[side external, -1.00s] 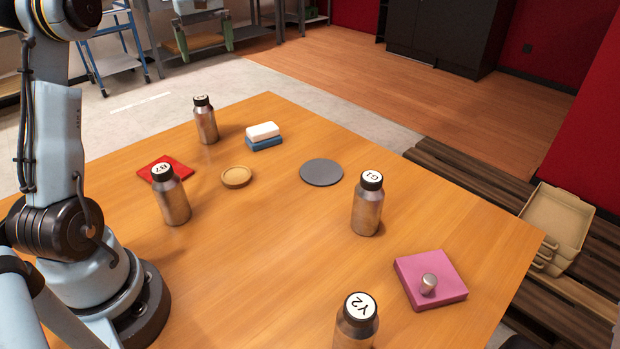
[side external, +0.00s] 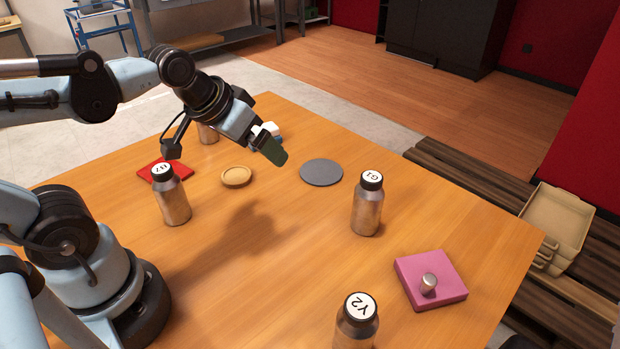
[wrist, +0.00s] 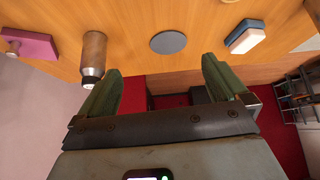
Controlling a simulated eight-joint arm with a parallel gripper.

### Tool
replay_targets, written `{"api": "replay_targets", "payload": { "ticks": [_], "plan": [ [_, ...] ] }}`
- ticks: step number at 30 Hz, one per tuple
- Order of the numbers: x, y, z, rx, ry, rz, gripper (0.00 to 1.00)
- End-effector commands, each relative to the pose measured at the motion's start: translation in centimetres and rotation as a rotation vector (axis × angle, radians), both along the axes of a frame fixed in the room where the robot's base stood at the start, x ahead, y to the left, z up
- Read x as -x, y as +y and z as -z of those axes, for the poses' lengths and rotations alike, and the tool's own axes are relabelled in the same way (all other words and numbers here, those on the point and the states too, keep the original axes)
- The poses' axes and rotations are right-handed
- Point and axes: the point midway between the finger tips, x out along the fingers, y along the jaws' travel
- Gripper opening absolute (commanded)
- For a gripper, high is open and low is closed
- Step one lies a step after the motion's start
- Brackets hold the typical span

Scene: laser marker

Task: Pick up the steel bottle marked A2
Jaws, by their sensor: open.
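Four steel bottles with black caps and white labels stand on the table. The far bottle (side external: 207,134) is mostly hidden behind my arm in the side view, and its label is not visible. Nearer bottles read B7 (side external: 171,200), G1 (side external: 367,210) and Y2 (side external: 356,325). No A2 label is readable. My gripper (side external: 275,153) is open and empty, raised above the table near the blue and white block. In the wrist view my gripper (wrist: 161,68) shows its two green fingers apart, with a steel bottle (wrist: 94,52) beyond the left finger, its label unreadable.
A red mat (side external: 150,178), a round wooden dish (side external: 236,176), a grey disc (side external: 322,172) and a white-topped blue block (side external: 270,131) lie on the table (side external: 270,290). A pink block (side external: 445,270) bears a small metal cylinder (side external: 429,283). The table's middle is clear.

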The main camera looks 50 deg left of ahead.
Motion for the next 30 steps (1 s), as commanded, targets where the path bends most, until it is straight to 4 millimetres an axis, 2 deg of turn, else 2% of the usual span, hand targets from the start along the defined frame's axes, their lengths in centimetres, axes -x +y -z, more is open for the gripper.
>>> {"api": "replay_targets", "payload": {
  "ticks": [2, 3, 8, 20, 23, 25, 30],
  "plan": [
    [0.7, -0.8, 0.9, -0.013, -0.019, 0.044, 1.0],
    [0.9, -1.0, 1.2, -0.018, -0.024, 0.057, 0.97],
    [1.2, -1.3, 1.6, -0.026, -0.034, 0.078, 0.72],
    [0.9, -0.8, 1.5, -0.027, -0.039, 0.06, 0.71],
    [-0.1, 0.8, 1.5, -0.037, -0.067, 0.0, 0.71],
    [-1.3, 3.0, 1.5, -0.051, -0.108, -0.077, 0.71],
    [-3.6, 10.9, 1.6, -0.109, -0.241, -0.317, 0.71]
  ]
}}
